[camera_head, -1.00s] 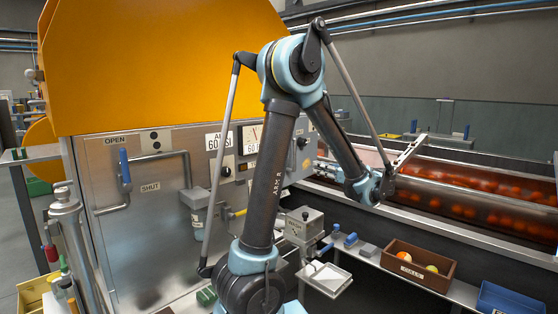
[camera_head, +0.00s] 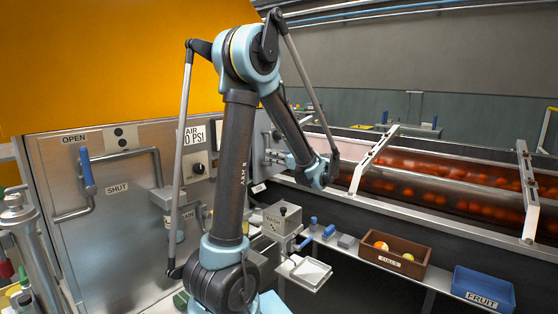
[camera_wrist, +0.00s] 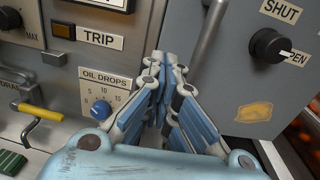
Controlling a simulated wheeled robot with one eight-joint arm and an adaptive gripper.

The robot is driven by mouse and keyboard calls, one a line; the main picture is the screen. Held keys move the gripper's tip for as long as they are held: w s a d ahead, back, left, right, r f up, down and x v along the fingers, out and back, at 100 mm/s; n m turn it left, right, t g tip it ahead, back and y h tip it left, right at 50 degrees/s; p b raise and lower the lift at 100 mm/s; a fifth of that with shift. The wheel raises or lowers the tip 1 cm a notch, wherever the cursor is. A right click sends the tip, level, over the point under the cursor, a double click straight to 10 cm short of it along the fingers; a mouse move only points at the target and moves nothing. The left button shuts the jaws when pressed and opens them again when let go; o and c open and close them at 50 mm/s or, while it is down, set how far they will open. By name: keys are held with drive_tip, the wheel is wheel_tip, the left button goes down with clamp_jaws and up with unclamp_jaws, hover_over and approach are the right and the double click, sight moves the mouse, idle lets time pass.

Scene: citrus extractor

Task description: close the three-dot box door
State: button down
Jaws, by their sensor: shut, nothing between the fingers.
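A grey door or box face (camera_wrist: 255,75) fills the right of the wrist view. It carries a black knob with SHUT and OPEN labels, a yellow-brown patch and an upright bar handle at its left edge. No three-dot mark shows, so I cannot confirm it is the three-dot box door. My gripper (camera_wrist: 170,65) is shut and empty, just left of this grey face and in front of the TRIP and OIL DROPS panel. I cannot tell whether it touches. In the head view, a grey panel (camera_head: 262,140) shows partly behind my arm.
A steel door with a two-dot plate (camera_head: 122,137) and a blue-gripped handle (camera_head: 87,172) is at left. A WASH box (camera_head: 283,218), a brown crate (camera_head: 385,270) and a blue FRUIT bin (camera_head: 483,290) stand below right. A yellow-handled lever (camera_wrist: 40,112) juts out at left.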

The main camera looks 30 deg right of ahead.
drive_tip(key=shift+x, duration=2.55)
drive_tip(key=shift+w, duration=0.1)
